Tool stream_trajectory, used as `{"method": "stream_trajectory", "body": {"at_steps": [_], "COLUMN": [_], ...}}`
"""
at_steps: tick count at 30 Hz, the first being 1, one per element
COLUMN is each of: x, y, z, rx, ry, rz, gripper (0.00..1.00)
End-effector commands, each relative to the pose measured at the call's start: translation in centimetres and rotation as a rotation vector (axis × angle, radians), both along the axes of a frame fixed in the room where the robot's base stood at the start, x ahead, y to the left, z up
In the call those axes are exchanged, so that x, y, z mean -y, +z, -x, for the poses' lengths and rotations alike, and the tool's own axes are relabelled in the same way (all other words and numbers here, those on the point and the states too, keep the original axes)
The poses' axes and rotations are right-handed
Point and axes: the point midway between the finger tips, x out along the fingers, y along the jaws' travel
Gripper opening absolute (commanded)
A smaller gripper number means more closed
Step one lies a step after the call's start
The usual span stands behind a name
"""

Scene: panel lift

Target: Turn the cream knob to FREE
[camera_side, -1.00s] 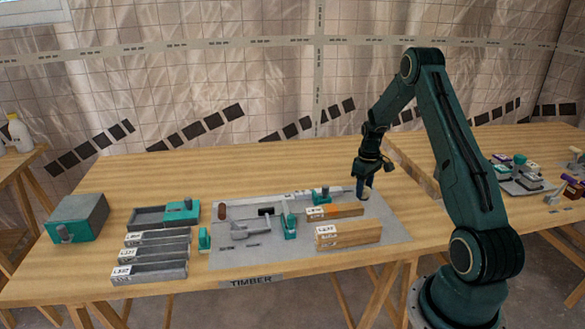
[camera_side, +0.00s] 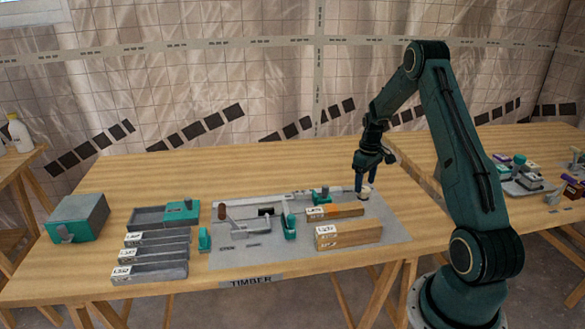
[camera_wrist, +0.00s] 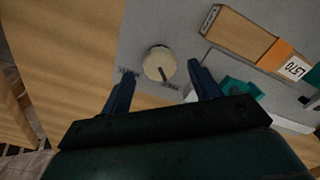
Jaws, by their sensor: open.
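The cream knob (camera_wrist: 157,61) is a round disc on the grey panel (camera_wrist: 140,25) in the wrist view. A dark pointer bar on it runs toward the lower picture edge, slightly right. Small labels sit to its left and just below it; I cannot read which says FREE. My gripper (camera_wrist: 161,78) is open, its fingertips on either side of the knob's lower edge with gaps between. In the side view my gripper (camera_side: 365,189) points down at the cream knob (camera_side: 367,196) near the panel's back right; the fingers partly hide it. Contact cannot be told.
Wood blocks, one with an orange band (camera_wrist: 283,56), lie close to the knob. A teal clamp (camera_side: 321,194) stands left of it.

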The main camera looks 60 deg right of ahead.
Motion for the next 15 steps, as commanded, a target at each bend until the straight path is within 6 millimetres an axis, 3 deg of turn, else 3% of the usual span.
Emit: {"method": "stream_trajectory", "body": {"at_steps": [15], "x": [0.1], "y": [8.6], "z": [-0.1], "rx": [0.003], "ry": [0.001], "rz": [0.004], "gripper": [0.62]}}
